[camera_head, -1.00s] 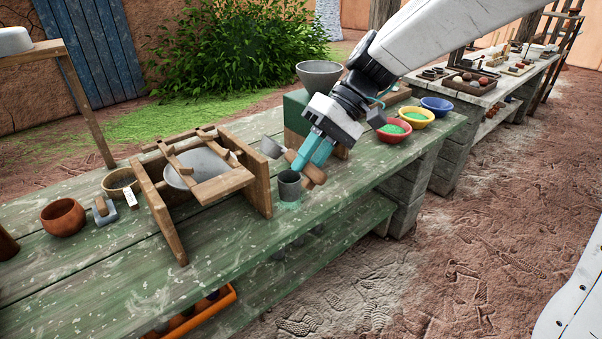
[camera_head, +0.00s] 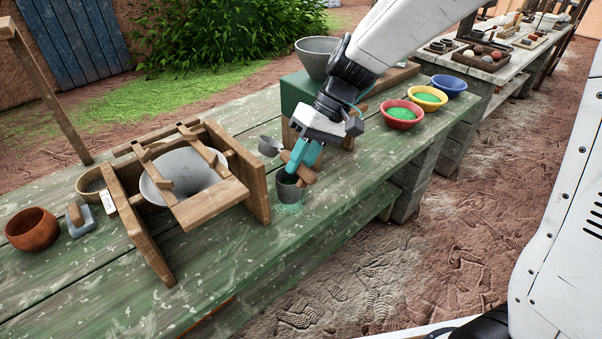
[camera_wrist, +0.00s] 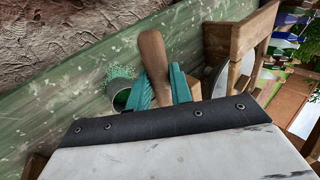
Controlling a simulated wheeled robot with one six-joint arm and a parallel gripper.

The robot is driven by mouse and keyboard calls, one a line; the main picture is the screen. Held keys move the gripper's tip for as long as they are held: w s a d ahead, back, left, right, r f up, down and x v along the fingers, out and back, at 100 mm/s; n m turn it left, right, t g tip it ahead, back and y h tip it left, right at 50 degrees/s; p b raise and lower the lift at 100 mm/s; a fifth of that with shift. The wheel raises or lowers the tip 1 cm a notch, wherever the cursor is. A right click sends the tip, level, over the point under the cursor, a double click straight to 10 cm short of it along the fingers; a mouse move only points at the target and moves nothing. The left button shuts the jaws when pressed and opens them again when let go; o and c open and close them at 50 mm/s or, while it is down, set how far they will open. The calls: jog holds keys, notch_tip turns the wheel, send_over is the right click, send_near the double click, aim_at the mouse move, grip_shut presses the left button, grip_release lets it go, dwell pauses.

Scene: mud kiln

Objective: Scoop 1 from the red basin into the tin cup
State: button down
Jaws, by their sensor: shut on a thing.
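My gripper (camera_head: 304,158) is shut on the wooden handle (camera_wrist: 152,55) of a scoop. The scoop's grey metal bowl (camera_head: 269,145) points left in the head view; its contents cannot be made out. The grey tin cup (camera_head: 289,188) stands upright on the green bench, just below and in front of the gripper in the head view. It also shows in the wrist view (camera_wrist: 121,98), partly hidden by a finger. Green grains (camera_wrist: 120,72) lie on the bench around the cup. The red basin (camera_head: 401,114) holds green grains and stands to the right of the gripper.
Yellow (camera_head: 429,97) and blue (camera_head: 449,85) basins stand beyond the red one. A grey bowl (camera_head: 318,57) sits on a green box behind my gripper. A wooden frame (camera_head: 255,190) with a grey bowl stands left of the cup. The front bench (camera_head: 300,245) is clear.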

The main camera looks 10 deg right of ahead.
jog(key=f+t+h, duration=0.1)
jog(key=f, duration=0.1)
jog(key=f+h, duration=0.1)
jog(key=h, duration=0.1)
jog(key=shift+s+a+f+t, duration=0.2)
jog(key=shift+f+t, duration=0.2)
jog(key=shift+a+r+t+h, duration=0.1)
jog(key=shift+r+t+h, duration=0.7)
jog(key=shift+h, duration=0.6)
jog(key=shift+r, duration=0.1)
